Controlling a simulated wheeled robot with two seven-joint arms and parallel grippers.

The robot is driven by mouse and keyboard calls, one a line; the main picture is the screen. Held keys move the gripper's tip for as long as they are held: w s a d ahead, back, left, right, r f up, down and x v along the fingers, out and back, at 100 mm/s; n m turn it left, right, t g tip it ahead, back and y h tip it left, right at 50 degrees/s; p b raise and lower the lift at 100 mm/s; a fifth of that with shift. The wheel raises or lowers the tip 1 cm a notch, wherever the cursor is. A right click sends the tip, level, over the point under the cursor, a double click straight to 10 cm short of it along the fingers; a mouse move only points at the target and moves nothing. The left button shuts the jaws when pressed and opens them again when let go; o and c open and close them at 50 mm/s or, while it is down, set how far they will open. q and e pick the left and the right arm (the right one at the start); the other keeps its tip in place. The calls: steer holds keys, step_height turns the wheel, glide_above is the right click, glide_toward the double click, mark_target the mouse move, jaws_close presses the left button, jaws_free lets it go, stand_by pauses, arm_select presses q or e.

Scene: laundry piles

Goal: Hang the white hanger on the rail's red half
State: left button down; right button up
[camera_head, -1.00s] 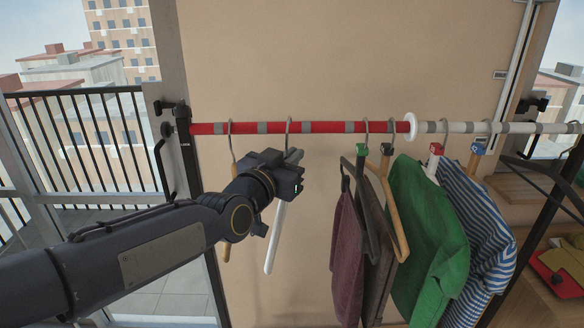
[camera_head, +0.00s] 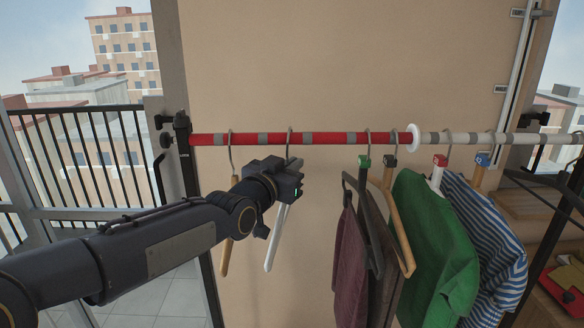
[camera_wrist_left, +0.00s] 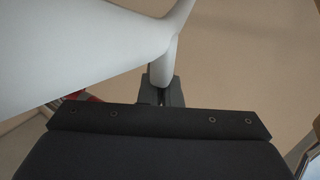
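The white hanger (camera_head: 277,238) is at the rail's red half (camera_head: 338,138) in the head view, its grey hook (camera_head: 289,141) at the height of the bar and apparently over it. My left gripper (camera_head: 297,168) is at the hanger's neck, just below the rail. In the left wrist view the white hanger (camera_wrist_left: 90,45) fills the upper left, and its neck runs down between the fingertips (camera_wrist_left: 162,92), which are shut on it. My gripper hides part of the hanger in the head view. My right gripper is not in view.
A bare wooden hanger (camera_head: 226,258) hangs just left. Right of the white hanger hang a maroon garment (camera_head: 349,262), a dark garment, a green shirt (camera_head: 430,245) and a striped shirt (camera_head: 488,235). A white disc (camera_head: 413,138) divides the rail. Free rail lies between the white hanger and the dark garments.

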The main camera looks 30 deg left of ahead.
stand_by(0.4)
arm_select(q)
steer(key=c, duration=1.5)
jaws_free()
steer(key=shift+c, duration=0.2)
steer(key=p, duration=0.3)
glide_above(282, 215)
steer(key=d, duration=0.3)
steer(key=shift+s, duration=0.3)
